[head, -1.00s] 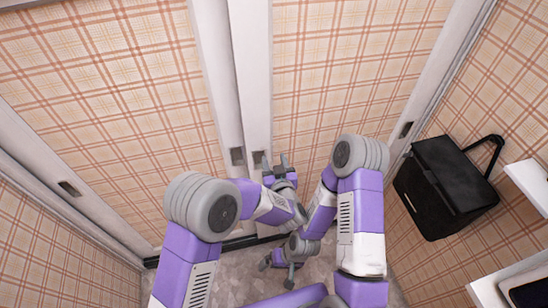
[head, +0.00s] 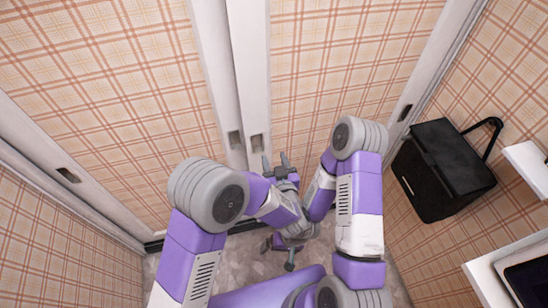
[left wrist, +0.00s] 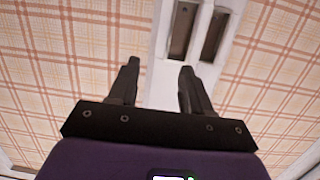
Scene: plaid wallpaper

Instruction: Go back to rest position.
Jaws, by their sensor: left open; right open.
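My left gripper (head: 275,163) is the higher one in the head view, in front of the white edges where two plaid panels meet. It is open and empty, with its fingers pointing up. In the left wrist view its two dark fingers (left wrist: 157,82) stand apart with nothing between them. My right gripper (head: 277,254) is lower in the head view, over the grey floor and partly hidden behind my left wrist. It is open, and I see nothing in it.
Plaid sliding panels (head: 100,90) with white frames and recessed handles (head: 257,144) stand ahead. A black bag (head: 443,170) hangs on the right wall, near a white shelf (head: 527,164). A white-edged surface (head: 485,277) is at the lower right. Little floor (head: 240,262) shows.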

